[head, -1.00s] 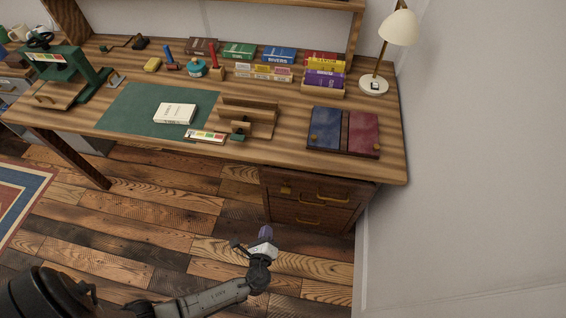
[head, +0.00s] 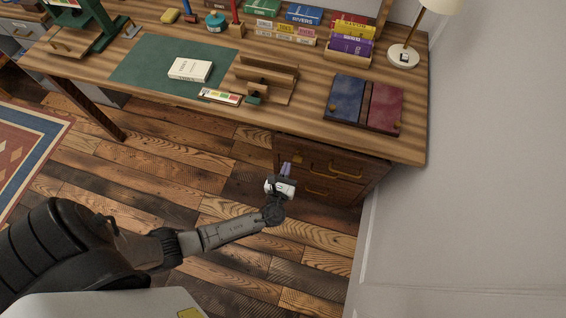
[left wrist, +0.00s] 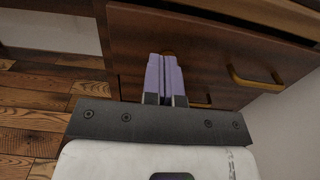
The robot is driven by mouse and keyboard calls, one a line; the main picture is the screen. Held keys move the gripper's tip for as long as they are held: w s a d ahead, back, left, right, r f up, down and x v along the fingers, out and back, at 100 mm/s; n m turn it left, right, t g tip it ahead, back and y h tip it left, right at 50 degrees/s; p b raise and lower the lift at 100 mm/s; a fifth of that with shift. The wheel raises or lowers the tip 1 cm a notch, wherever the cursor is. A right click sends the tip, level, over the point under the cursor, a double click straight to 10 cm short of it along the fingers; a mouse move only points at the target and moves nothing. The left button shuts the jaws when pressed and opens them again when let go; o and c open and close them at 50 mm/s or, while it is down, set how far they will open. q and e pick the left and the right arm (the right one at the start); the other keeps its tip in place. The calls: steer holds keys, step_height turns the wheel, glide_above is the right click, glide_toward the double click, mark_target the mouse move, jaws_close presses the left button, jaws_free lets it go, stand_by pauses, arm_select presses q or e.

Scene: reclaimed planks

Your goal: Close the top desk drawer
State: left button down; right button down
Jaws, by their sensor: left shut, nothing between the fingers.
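In the left wrist view the fingertips (left wrist: 166,58) overlap the left part of that front; contact cannot be told.
A lower drawer with its own brass handle (left wrist: 200,105) sits below. The wooden desktop (head: 290,125) overhangs above, carrying a blue and a red folder (head: 385,108) near its front. A white wall (head: 480,170) closes the right side. The plank floor (head: 180,165) is clear to the left.

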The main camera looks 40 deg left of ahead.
mark_target(294, 143)
arm_select(q)
steer(key=b+x, duration=0.1)
steer(key=x, duration=0.6)
steer(key=shift+w+a, duration=0.25)
steer(key=shift+w, duration=0.1)
arm_select(e)
steer(key=shift+a+f, duration=0.15)
steer(key=shift+f, duration=0.5)
arm_select(q)
steer(key=shift+a, duration=0.1)
